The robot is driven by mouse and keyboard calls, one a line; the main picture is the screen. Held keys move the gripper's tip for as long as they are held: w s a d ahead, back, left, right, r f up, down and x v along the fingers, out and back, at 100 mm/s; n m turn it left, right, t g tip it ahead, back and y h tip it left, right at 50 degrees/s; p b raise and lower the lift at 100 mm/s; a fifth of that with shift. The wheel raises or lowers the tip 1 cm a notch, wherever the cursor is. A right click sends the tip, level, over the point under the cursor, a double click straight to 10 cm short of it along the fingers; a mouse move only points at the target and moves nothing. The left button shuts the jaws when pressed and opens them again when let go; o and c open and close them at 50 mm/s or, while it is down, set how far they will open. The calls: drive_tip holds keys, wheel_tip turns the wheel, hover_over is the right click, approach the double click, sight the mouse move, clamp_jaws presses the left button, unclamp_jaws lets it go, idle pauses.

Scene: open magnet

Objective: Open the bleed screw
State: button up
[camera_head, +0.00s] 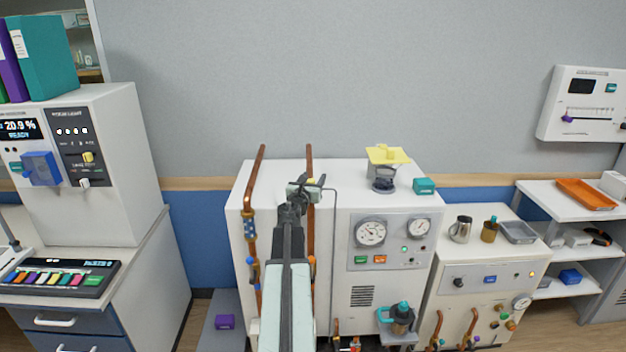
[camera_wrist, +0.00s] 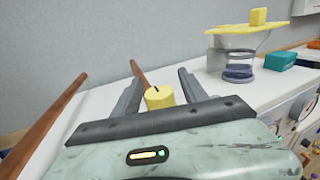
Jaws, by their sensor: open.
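A yellow round knob with a dark slot-like mark (camera_wrist: 159,96), which looks like the bleed screw, shows between my fingers in the wrist view. It stands by the upper end of a copper pipe (camera_wrist: 139,73). My gripper (camera_wrist: 160,77) is open, with one grey finger on each side of the knob. I cannot tell whether either finger touches it. In the head view my gripper (camera_head: 304,187) is over the white cabinet (camera_head: 345,172), in front of the right copper pipe, and a small yellow bit (camera_head: 311,181) shows there.
A glass jar (camera_head: 382,180) under a yellow lid-like plate (camera_head: 388,154) and a teal box (camera_head: 424,186) stand on the cabinet to the right. Another copper pipe (camera_head: 249,205) rises at left. Gauges (camera_head: 371,232) are on the cabinet front. The wall is close behind.

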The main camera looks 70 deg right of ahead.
drive_tip(key=shift+d, duration=0.1)
clamp_jaws()
drive_tip(key=shift+w+n+t, duration=0.1)
drive_tip(key=shift+n+t, duration=0.3)
drive_tip(key=shift+t, duration=0.2)
drive_tip(key=n+t+y, duration=0.1)
drive_tip(key=n+t, duration=0.1)
drive_tip(key=t, duration=0.1)
drive_tip(key=w+n+t+y, duration=0.1)
drive_tip(key=t, duration=0.2)
drive_tip(key=shift+n, duration=0.4)
drive_tip(key=n+t+y, duration=0.2)
drive_tip(key=n+t, duration=0.1)
drive_tip(key=n+t+y, duration=0.1)
drive_tip(key=t+y, duration=0.1)
drive_tip(key=shift+w+a, duration=0.35)
drive_tip(key=shift+w+a+n+t+y, duration=0.15)
drive_tip(key=shift+a+n+t+y, duration=0.2)
drive_tip(key=shift+n+t+y, duration=0.9)
drive_tip(key=shift+w+a+n+t+y, duration=0.15)
drive_tip(key=shift+a+n+t+y, duration=0.2)
drive_tip(key=shift+n+y, duration=1.7)
drive_tip(key=shift+w+a+n+t+y, duration=0.15)
drive_tip(key=shift+a+n+t+y, duration=0.45)
drive_tip(key=shift+y, duration=1.8)
drive_tip(key=shift+d+n, duration=0.15)
drive_tip(key=shift+n, duration=0.25)
